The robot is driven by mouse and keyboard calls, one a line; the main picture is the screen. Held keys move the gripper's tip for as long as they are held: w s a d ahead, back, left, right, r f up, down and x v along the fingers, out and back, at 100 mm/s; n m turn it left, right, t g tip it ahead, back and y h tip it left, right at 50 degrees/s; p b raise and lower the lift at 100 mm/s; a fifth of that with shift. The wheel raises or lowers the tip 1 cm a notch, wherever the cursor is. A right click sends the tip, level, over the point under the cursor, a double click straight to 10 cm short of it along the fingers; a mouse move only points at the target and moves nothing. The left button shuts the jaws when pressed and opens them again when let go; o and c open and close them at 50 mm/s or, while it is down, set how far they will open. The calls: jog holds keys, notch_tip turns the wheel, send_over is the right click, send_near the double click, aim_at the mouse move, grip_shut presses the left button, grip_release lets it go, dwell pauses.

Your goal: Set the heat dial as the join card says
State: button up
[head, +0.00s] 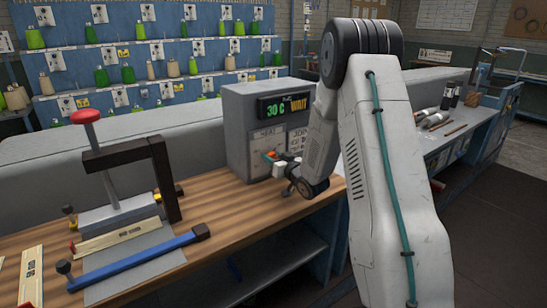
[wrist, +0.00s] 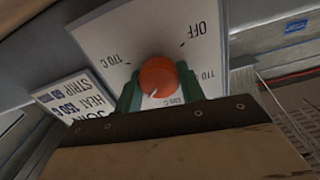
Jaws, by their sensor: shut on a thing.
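The heat dial is an orange-red knob (wrist: 158,77) on a white plate (wrist: 117,33), with a short white pointer line slanting down-left. The plate reads OFF at upper right, 110 C at right, what looks like 170 C at left, and a partly hidden label below the knob. My gripper (wrist: 160,84) is shut on the knob, one green fingertip on each side. The join card (wrist: 72,103) is partly covered and appears to read HEAT 150 C, STRIP 60. In the head view, the grey heater box (head: 240,135) shows 30 C and WAIT on its display (head: 285,106).
A press with a red knob (head: 85,117) and a blue bar clamp (head: 135,260) stand on the wooden bench (head: 225,222) at left. Labelled wooden strips (head: 118,238) lie there. My arm hides the bench's middle. Cylinders and tools lie on the bench at right.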

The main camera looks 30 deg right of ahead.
jog(key=shift+w+r+m, duration=0.1)
jog(key=shift+r+m, duration=0.2)
jog(key=shift+m, duration=0.4)
jog(key=o, duration=1)
jog(key=shift+f, duration=0.1)
jog(key=s, duration=0.8)
jog(key=shift+d, duration=0.2)
